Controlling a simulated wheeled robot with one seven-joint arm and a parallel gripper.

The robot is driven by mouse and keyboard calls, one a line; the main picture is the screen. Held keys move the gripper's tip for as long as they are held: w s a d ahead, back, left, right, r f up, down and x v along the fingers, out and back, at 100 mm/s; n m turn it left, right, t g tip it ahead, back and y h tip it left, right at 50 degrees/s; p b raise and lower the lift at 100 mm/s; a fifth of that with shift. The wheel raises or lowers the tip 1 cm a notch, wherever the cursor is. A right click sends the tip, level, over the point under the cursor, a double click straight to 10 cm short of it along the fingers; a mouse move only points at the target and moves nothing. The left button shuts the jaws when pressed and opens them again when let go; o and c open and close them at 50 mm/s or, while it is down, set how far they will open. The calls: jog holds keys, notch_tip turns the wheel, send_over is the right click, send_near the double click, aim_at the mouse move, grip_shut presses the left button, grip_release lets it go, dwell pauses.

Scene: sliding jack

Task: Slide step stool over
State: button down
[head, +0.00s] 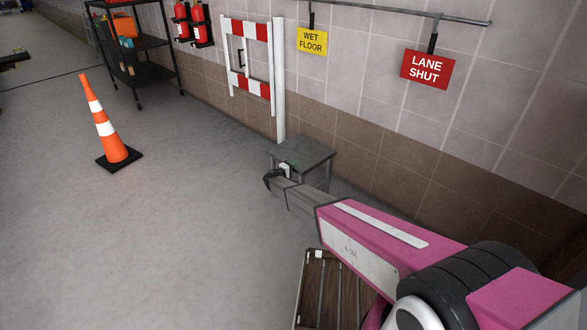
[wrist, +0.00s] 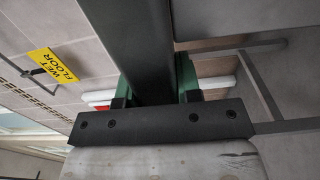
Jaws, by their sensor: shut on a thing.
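The grey step stool (head: 303,151) stands on the floor against the tiled wall, with a flat square top and thin legs. My gripper (head: 287,168) is at its near left side. In the wrist view, the green-padded fingers of my gripper (wrist: 154,88) are shut on a dark straight bar of the stool (wrist: 145,40), one finger on each side. Whether this bar is a leg or the top's edge I cannot tell. My arm and gripper hide part of the stool's near side in the head view.
An orange cone (head: 105,130) stands on open floor to the left. A red-and-white barrier (head: 249,60) and white post (head: 279,80) are behind the stool. A slatted wooden piece (head: 312,290) lies low beside my arm. A black shelf (head: 140,70) stands farther back.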

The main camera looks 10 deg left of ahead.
jog(key=shift+s+d, duration=0.2)
jog(key=shift+d, duration=0.2)
jog(key=c, duration=0.7)
grip_release()
jog(key=shift+a, duration=0.1)
jog(key=v, duration=1)
jog(key=shift+s+a, duration=0.2)
jog(key=shift+s, duration=0.1)
